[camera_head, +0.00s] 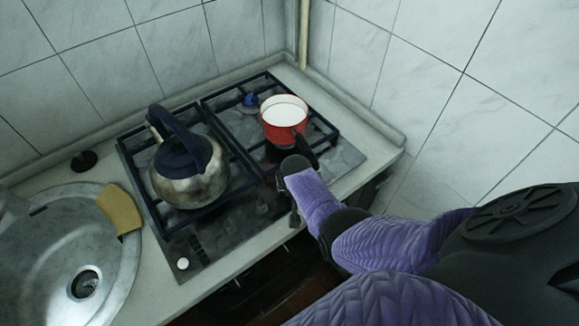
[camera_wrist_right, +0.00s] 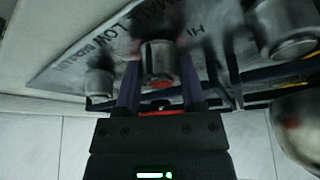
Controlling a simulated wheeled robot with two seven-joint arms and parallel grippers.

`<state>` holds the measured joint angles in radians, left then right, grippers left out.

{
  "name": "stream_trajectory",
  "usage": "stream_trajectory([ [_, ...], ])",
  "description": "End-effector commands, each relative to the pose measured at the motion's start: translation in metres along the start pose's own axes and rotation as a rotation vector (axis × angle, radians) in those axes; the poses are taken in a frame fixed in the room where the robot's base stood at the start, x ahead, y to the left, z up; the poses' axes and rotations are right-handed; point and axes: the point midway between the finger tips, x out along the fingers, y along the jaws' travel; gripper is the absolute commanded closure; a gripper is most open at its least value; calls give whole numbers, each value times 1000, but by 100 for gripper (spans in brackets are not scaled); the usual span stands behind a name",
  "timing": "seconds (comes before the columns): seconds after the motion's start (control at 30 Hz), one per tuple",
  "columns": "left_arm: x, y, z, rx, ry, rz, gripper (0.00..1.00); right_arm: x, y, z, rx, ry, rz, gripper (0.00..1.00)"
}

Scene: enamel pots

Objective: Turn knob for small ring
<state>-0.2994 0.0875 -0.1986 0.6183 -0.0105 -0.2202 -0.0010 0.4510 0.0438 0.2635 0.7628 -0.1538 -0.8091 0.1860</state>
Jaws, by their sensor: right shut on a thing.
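My right gripper (camera_head: 293,166) reaches in from the right to the front edge of the gas hob (camera_head: 222,228). In the right wrist view its two fingers (camera_wrist_right: 158,72) stand on either side of a metal control knob (camera_wrist_right: 158,57) and are shut on it. Other knobs, one (camera_wrist_right: 99,82) to the left and one (camera_wrist_right: 284,27) to the right, are clear of the fingers. A small blue glow (camera_head: 250,100), which looks like a flame, shows at a back burner. In the head view my gripper hides the held knob. My left gripper is not in view.
A red pot (camera_head: 284,133) with white contents stands on the hob just behind my gripper, its dark handle close by. A steel kettle (camera_head: 188,182) stands on the left side. A sink (camera_head: 84,270) with a yellow cloth (camera_head: 120,208) is further left. Tiled walls close the back and right.

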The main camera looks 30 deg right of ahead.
Motion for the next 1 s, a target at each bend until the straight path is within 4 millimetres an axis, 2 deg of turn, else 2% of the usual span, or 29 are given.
stream_trajectory([
  [0.2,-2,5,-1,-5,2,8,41,0,0,0,-43,-1,-18,100],
  [0.67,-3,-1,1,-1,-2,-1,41,0,0,0,-55,-1,-23,100],
  [0.7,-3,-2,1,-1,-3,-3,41,0,0,0,-55,-1,-23,45],
  [0.83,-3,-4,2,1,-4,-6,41,0,0,0,-55,-1,-23,17],
  [0.87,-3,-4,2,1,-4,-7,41,0,0,0,-55,-1,-23,13],
  [1.0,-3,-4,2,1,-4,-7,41,0,0,0,-54,-1,-23,13],
])
